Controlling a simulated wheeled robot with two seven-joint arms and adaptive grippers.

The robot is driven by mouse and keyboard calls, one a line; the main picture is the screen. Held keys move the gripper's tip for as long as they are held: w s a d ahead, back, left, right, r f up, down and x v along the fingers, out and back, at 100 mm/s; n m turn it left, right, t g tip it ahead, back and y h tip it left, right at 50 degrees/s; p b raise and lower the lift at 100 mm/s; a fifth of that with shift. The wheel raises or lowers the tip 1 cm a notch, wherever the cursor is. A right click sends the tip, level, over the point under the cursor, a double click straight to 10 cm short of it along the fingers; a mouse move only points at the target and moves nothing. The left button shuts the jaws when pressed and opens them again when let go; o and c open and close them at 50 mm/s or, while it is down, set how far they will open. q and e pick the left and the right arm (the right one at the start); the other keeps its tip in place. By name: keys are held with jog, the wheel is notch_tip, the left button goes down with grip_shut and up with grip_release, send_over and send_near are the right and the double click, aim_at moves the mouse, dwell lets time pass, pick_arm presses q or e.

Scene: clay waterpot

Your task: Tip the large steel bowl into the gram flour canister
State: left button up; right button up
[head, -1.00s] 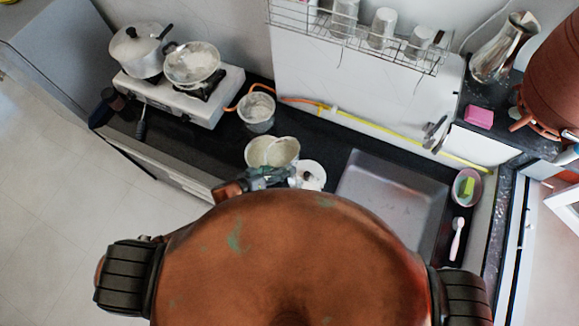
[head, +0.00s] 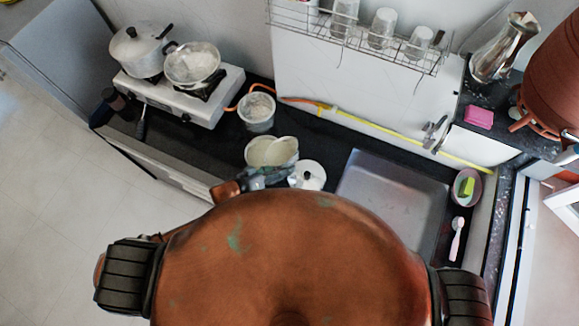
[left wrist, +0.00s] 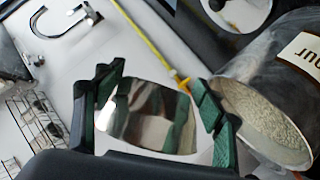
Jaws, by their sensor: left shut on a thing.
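The large steel bowl (left wrist: 150,115) shows in the left wrist view as a shiny curved wall between the green-padded fingers of my left gripper (left wrist: 155,100), which is shut on it. The gram flour canister (left wrist: 265,110) is right of the fingers in that view, with part of its label and pale grainy flour inside. In the head view my left gripper (head: 262,179) is at the near side of the canister (head: 259,153). The bowl (head: 284,150) seems to overlap the canister's mouth, tilted. I cannot tell whether they touch. My right gripper is out of view.
A grey pail (head: 257,111) with white contents stands behind. The stove (head: 190,100) holds a lidded pot and a pan. My body hides the near counter.

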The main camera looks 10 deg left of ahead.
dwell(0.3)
pick_arm(q)
jog(key=shift+r+n+h, duration=0.25)
jog(key=shift+n+h, duration=0.15)
dwell(0.5)
jog(key=shift+r+n+h, duration=0.25)
jog(key=shift+n+h, duration=0.15)
jog(key=shift+a, duration=0.1)
dwell(0.4)
jog(key=shift+w+r+n+h+b, duration=0.1)
jog(key=shift+r+n+h+b, duration=0.15)
jog(key=shift+n+h, duration=0.2)
jog(key=shift+a+r, duration=0.1)
dwell(0.4)
